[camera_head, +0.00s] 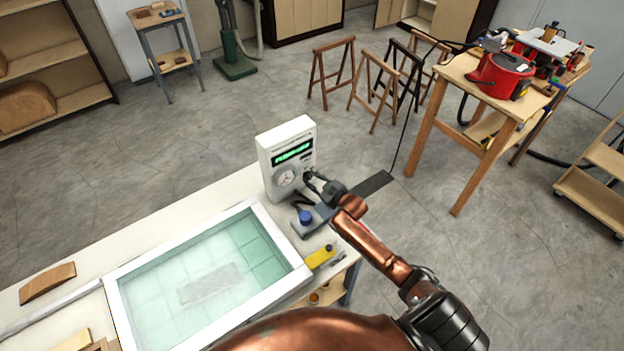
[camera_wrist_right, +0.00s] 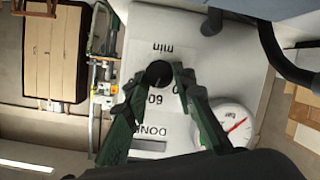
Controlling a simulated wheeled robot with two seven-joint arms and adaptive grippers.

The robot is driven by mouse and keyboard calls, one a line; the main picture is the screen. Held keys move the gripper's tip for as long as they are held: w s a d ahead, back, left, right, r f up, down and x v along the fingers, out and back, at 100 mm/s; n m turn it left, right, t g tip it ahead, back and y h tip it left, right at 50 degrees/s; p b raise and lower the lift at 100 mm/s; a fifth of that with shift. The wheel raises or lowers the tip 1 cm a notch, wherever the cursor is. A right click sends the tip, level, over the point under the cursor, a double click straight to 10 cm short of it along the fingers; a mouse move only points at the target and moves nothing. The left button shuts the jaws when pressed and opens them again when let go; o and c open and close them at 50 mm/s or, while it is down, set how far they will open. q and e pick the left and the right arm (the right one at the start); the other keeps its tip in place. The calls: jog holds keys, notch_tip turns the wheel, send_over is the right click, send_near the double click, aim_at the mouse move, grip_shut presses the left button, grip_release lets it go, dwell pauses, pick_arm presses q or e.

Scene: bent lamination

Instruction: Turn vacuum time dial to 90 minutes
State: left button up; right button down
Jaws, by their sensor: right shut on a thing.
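The white control unit (camera_head: 271,150) stands at the back end of the white workbench, with a lit green display and a round gauge on its front. My right gripper (camera_head: 309,178) reaches its front panel from the right. In the right wrist view the black vacuum time dial (camera_wrist_right: 158,72) sits between the two fingertips of my right gripper (camera_wrist_right: 155,82), which are shut on it. Markings "60" and "min" show upside down around the dial; its pointer and other numbers are hidden or too small to read. My left gripper is not in view.
A second black knob (camera_wrist_right: 211,22) and the gauge (camera_wrist_right: 232,122) lie close to the fingers. The glass-topped vacuum frame (camera_head: 122,312) fills the bench's front.

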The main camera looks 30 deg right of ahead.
jog(key=shift+d+m+y+b, duration=0.2)
jog(key=shift+m+y+b, duration=0.15)
jog(key=shift+m, duration=0.35)
jog(key=shift+f+m+y+b, duration=0.15)
jog(key=shift+m+y+b, duration=0.3)
jog(key=shift+m+b, duration=0.25)
jog(key=m+b, duration=0.1)
jog(key=b, duration=0.1)
jog(key=m+y+b, duration=0.1)
jog(key=b, duration=0.1)
jog(key=shift+d+f+m, duration=0.15)
jog(key=shift+m, duration=0.25)
jog(key=shift+m+y+b, duration=0.5)
jog(key=shift+m+b, duration=0.1)
jog(key=shift+b, duration=0.4)
jog(key=c, duration=1.6)
grip_release()
jog(key=v, duration=1.2)
